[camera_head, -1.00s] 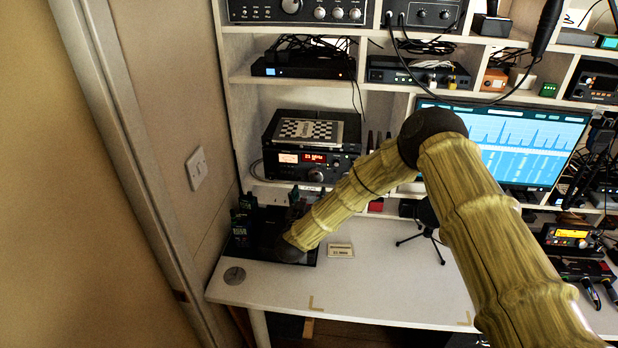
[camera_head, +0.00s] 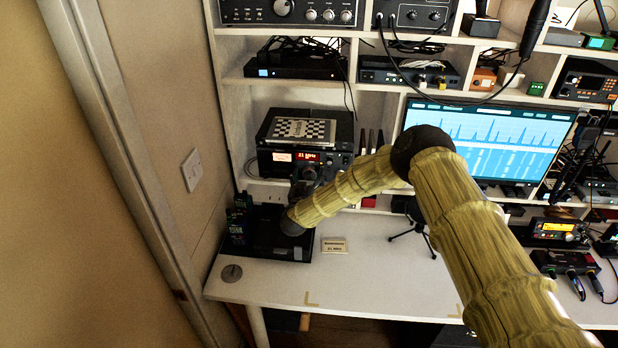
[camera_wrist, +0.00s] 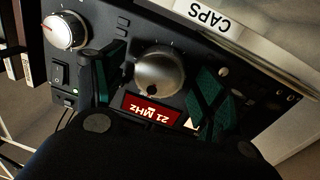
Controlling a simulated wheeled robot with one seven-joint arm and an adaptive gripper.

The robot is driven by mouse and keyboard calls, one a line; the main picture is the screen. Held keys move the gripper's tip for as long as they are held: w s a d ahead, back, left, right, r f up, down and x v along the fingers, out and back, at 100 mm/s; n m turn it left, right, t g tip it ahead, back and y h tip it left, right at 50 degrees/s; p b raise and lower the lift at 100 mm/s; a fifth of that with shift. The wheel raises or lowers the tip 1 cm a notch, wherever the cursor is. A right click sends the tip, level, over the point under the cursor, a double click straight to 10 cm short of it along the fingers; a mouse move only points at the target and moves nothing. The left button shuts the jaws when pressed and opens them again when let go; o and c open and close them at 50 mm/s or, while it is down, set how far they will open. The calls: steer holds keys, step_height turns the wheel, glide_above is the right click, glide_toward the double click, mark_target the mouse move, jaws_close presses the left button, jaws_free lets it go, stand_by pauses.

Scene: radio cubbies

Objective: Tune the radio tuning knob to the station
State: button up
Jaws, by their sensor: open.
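The black radio (camera_head: 333,158) sits in a cubby at the left, its red display lit. In the wrist view the display (camera_wrist: 151,108) reads "21 MHz", upside down. The silver tuning knob (camera_wrist: 159,71) is beside the display; in the head view my gripper hides most of it. My gripper (camera_wrist: 154,76) is open, with one dark green finger on each side of the knob. I cannot tell whether either finger touches it. In the head view my gripper (camera_head: 303,181) is in front of the radio's lower front.
A smaller white-faced knob (camera_wrist: 64,31) and a rocker switch (camera_wrist: 61,75) are near one finger. A checkered board (camera_head: 301,131) lies on the radio. A black tray (camera_head: 268,248), small sign (camera_head: 334,246) and tripod (camera_head: 412,229) stand on the desk. The desk's front middle is clear.

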steer(key=c, duration=1)
steer(key=shift+f+m+b, duration=0.25)
steer(key=shift+m+b, duration=0.45)
steer(key=shift+b, duration=0.45)
steer(key=shift+c, duration=0.2)
steer(key=m+b, duration=0.2)
steer(key=b, duration=0.1)
steer(key=shift+r+m, duration=0.1)
steer(key=shift+m, duration=0.2)
steer(key=shift+r+m, duration=0.2)
steer(key=shift+m, duration=0.2)
steer(key=o, duration=1)
steer(key=shift+d, duration=0.1)
steer(key=shift+o, duration=0.2)
steer(key=s+a, duration=0.2)
steer(key=s, duration=0.9)
steer(key=shift+s+a+r, duration=0.15)
steer(key=shift+s+r, duration=0.05)
steer(key=shift+s, duration=0.2)
